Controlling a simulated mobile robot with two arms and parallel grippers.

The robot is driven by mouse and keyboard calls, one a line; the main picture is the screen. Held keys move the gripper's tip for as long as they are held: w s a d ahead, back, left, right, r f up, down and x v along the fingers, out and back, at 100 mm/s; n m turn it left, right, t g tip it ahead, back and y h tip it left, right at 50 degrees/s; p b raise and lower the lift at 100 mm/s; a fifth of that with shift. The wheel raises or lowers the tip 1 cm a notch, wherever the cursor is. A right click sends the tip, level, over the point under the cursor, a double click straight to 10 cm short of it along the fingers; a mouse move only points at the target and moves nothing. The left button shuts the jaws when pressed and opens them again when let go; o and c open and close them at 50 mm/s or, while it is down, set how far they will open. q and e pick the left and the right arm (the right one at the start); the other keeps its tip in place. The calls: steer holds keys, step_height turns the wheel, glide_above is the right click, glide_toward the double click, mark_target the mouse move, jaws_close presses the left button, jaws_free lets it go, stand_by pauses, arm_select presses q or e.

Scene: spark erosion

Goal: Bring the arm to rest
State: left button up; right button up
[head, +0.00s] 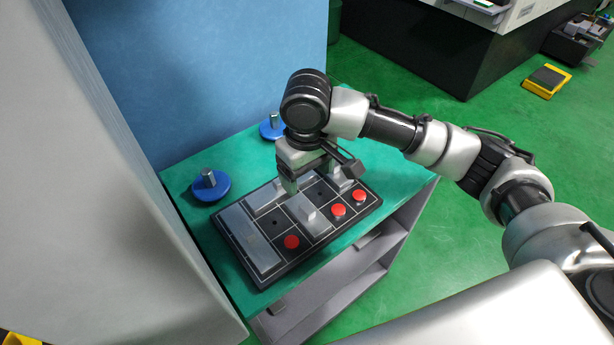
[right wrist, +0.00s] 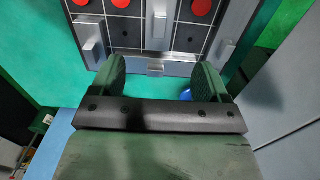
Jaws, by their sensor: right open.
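My right arm reaches in from the right over a green-topped table (head: 240,160). Its gripper (head: 307,172) points down above the far part of a black gridded board (head: 275,226). In the right wrist view the gripper's two fingers (right wrist: 161,74) stand wide apart with nothing between them. The gripper hides part of the board in the head view. My left gripper is not in view.
The board carries grey blocks (head: 308,213) and red discs (head: 291,242). Blue discs with grey knobs (head: 211,186) stand on the table beside it. A blue panel (head: 210,70) rises behind the table, and a grey wall (head: 100,170) stands at the left. Green floor (head: 480,270) is open at the right.

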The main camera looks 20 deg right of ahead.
stand_by(0.3)
steer(key=s+a+f+y, duration=0.1)
steer(key=s+a+f, duration=0.1)
steer(key=s+a+f+n+y, duration=0.1)
steer(key=s+a+f, duration=0.2)
steer(key=shift+f+n+t+y, duration=0.3)
steer(key=shift+f+t, duration=0.05)
steer(key=shift+t, duration=0.05)
steer(key=shift+t+y, duration=0.7)
steer(key=shift+y, duration=0.1)
steer(key=s+f, duration=0.1)
steer(key=s, duration=0.1)
steer(key=s+f, duration=0.2)
steer(key=shift+s+a+f, duration=0.1)
steer(key=s+d+f+m+t+h, duration=0.1)
steer(key=s+d+f+m+h, duration=0.35)
steer(key=s+d, duration=0.7)
step_height(320, 180, down, 27)
steer(key=s+d+n+g, duration=0.1)
steer(key=s+d+f+g, duration=0.1)
steer(key=s+d+f, duration=0.2)
steer(key=s+f, duration=1.2)
steer(key=shift+s+f, duration=0.4)
steer(key=shift+s, duration=0.25)
